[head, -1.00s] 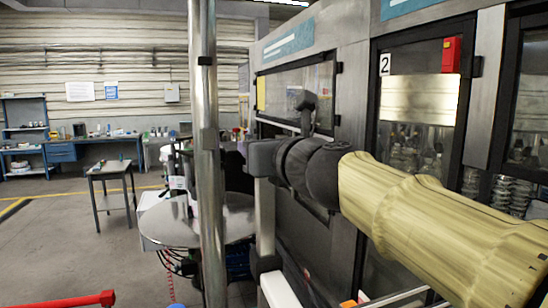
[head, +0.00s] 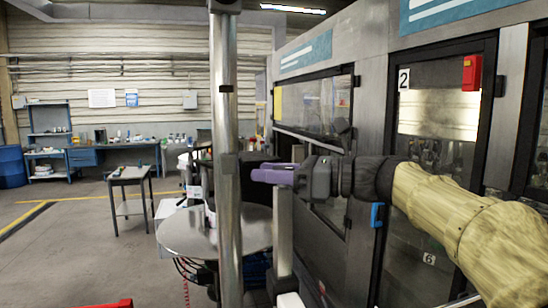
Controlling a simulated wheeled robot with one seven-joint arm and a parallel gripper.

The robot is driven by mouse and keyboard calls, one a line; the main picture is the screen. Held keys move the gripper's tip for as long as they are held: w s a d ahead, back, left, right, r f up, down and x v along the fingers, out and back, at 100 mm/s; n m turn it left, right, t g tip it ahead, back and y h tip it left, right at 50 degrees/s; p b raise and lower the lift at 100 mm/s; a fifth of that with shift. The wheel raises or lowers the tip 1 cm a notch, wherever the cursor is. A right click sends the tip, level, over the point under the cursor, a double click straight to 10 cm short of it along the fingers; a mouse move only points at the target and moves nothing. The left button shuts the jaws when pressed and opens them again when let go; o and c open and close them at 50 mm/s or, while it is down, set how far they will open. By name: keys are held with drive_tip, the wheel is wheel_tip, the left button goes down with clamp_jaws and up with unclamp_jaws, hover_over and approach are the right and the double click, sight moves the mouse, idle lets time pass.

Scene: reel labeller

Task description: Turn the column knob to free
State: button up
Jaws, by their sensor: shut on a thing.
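My gripper (head: 272,172) is at the end of my arm, beside the upright steel column (head: 225,120) and on its right in the head view. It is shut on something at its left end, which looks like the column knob. The knob itself is hidden or too small to make out, so its setting cannot be read. A purple part shows at the jaws; I cannot tell whether it belongs to the gripper or to the thing gripped. The round steel table (head: 185,232) lies below, behind the column.
The machine cabinet with door 2 (head: 440,100) and a red switch box (head: 471,73) stands at the right, close to my arm. A blue handle (head: 377,215) is on its front. A pale post (head: 284,235) stands below the gripper. A small grey table (head: 130,180) and open floor lie left.

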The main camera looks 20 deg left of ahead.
drive_tip(key=n+g+p, duration=0.2)
drive_tip(key=g+p, duration=0.1)
drive_tip(key=n+g+p, duration=0.1)
drive_tip(key=shift+s+r+g+h+p, duration=0.2)
drive_tip(key=shift+r+g+h+p, duration=0.15)
drive_tip(key=shift+g+h+p, duration=0.05)
drive_tip(key=n+g+p, duration=0.1)
drive_tip(key=p, duration=0.1)
drive_tip(key=n+g+h+p, duration=0.1)
drive_tip(key=g+p, duration=0.1)
drive_tip(key=n+g+h+p, duration=0.1)
drive_tip(key=p, duration=0.1)
drive_tip(key=shift+s+d+g+p, duration=0.15)
drive_tip(key=shift+s+g+p, duration=0.15)
drive_tip(key=shift+g, duration=0.1)
drive_tip(key=n+g+h+p, duration=0.1)
drive_tip(key=n+g+p, duration=0.1)
drive_tip(key=p, duration=0.1)
drive_tip(key=shift+s+d+f+h, duration=0.1)
drive_tip(key=shift+s+f+h, duration=0.05)
drive_tip(key=shift+h, duration=0.25)
drive_tip(key=shift+n+g+p, duration=0.3)
drive_tip(key=shift+p, duration=0.15)
drive_tip(key=shift+f+h, duration=0.25)
drive_tip(key=shift+h, duration=0.05)
drive_tip(key=o, duration=1)
